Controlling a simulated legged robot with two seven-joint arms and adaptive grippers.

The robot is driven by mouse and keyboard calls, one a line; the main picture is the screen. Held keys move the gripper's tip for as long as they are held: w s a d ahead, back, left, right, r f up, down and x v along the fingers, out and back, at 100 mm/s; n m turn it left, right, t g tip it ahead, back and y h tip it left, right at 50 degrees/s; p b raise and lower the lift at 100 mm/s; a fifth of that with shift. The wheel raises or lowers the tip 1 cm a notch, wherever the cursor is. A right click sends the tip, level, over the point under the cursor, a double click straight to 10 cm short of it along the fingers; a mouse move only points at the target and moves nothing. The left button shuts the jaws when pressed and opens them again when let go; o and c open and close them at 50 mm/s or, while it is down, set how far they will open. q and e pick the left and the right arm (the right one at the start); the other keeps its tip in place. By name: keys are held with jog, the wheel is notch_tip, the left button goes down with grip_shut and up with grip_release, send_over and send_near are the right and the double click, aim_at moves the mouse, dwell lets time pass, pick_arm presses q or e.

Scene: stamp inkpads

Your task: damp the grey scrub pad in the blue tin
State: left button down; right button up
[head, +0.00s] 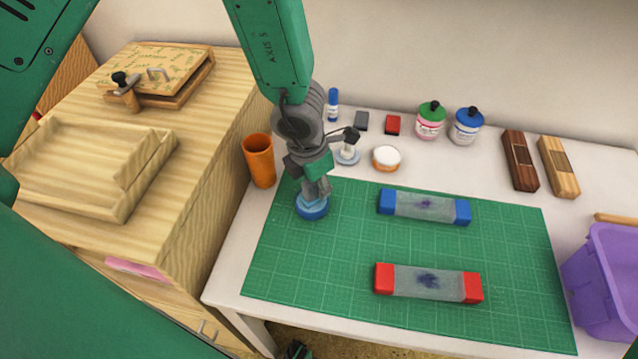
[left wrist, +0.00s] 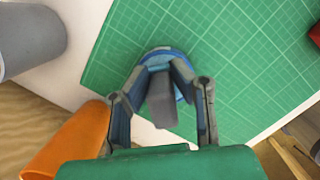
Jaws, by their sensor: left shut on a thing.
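Fingers and pad hide most of the tin's inside, so I cannot tell whether the pad touches the bottom.
An orange cup (head: 259,161) stands close left of my left gripper. Blue-ended (head: 425,206) and red-ended (head: 428,282) trays lie on the green mat (head: 510,245). A purple bin (head: 603,280) is at right.

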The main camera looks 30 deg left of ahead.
pick_arm(q)
jog(key=shift+s, duration=0.1)
dwell(0.4)
notch_tip(320, 180, up, 7)
jog(key=p, duration=0.6)
dwell(0.4)
jog(key=shift+f, duration=0.1)
notch_tip(320, 180, down, 7)
jog(key=b, duration=0.6)
dwell(0.3)
